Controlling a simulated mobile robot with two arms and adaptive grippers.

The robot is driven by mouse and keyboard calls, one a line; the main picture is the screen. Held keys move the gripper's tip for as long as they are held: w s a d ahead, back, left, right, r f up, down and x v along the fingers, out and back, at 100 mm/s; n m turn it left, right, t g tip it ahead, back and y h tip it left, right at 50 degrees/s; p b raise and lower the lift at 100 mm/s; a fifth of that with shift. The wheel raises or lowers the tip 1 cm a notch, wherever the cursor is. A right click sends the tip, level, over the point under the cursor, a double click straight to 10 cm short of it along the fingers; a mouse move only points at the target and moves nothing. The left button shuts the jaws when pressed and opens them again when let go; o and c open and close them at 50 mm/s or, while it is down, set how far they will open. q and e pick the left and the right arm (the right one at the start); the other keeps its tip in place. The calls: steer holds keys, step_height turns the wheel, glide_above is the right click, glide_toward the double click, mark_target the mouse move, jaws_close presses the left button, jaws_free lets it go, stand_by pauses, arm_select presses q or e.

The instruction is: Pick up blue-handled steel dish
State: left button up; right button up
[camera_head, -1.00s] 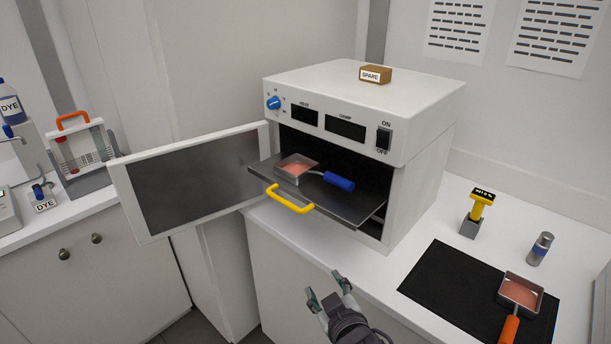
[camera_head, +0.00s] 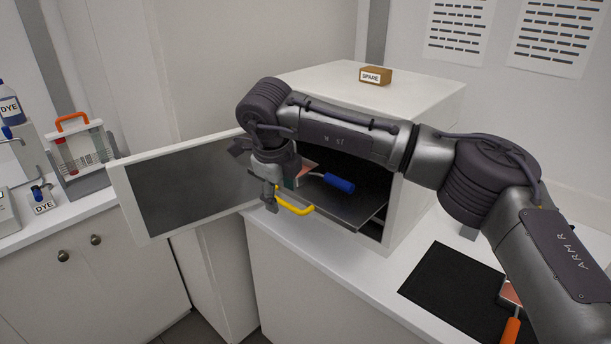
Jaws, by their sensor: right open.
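The blue-handled steel dish (camera_head: 306,170) sits on the pulled-out dark shelf (camera_head: 350,208) of the white oven. It holds pinkish material, and its blue handle (camera_head: 339,183) points right and shows clearly. My right gripper (camera_head: 281,191) is open at the shelf's left front, by the dish's left side and above the yellow shelf handle (camera_head: 296,208). My right arm covers the dish's left part and the oven's front panel. Whether a finger touches the dish or shelf, I cannot tell. My left gripper is out of view.
The oven door (camera_head: 190,185) stands open to the left. A second dish with an orange handle (camera_head: 511,331) lies on the black mat (camera_head: 440,285) at right, partly behind my arm. A SPARE block (camera_head: 375,76) sits on the oven top.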

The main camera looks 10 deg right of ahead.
steer(key=w+d+r+m+h, duration=0.2)
steer(key=d+r+h, duration=0.2)
steer(key=d+r, duration=0.45)
steer(key=p, duration=0.3)
glide_toward(341, 182)
steer(key=shift+t, duration=0.4)
steer(key=x, duration=0.5)
steer(key=shift+s+d+r, duration=0.1)
steer(key=shift+s+d, duration=0.2)
steer(key=p+x, duration=0.2)
steer(key=x, duration=0.3)
steer(key=shift+a+p, duration=0.3)
steer(key=shift+p, duration=0.1)
steer(key=shift+d+f, duration=0.1)
steer(key=shift+f, duration=0.2)
jaws_close()
steer(key=shift+r, duration=0.1)
